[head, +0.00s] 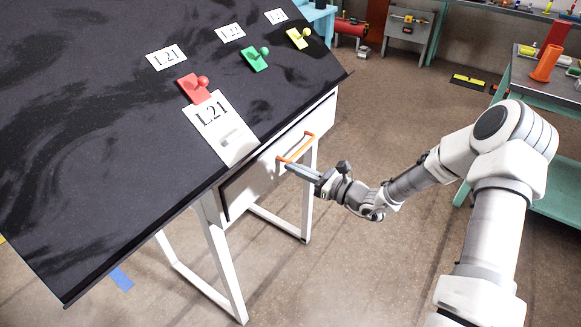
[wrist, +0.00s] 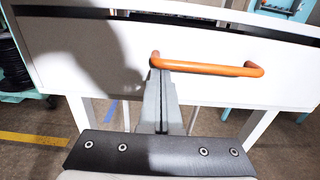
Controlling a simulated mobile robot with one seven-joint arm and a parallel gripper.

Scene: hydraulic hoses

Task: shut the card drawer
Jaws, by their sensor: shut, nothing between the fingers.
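The card drawer (head: 252,184) is a white front with an orange bar handle (head: 296,147), set under the black table top. A dark gap shows along its upper edge in both views, so it looks slightly out. My gripper (head: 290,168) is shut and empty, its fingertips at the drawer front just below the handle. In the wrist view the drawer front (wrist: 80,60) fills the upper part. The closed fingertips (wrist: 160,72) are at the left end of the handle (wrist: 210,67); whether they touch it or the front I cannot tell.
The black table top (head: 100,130) carries white label cards, a larger L21 card (head: 220,125) and red, green and yellow tags with knobs. White table legs (head: 225,260) stand below the drawer. A teal-framed bench (head: 545,90) stands at right. The floor between is clear.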

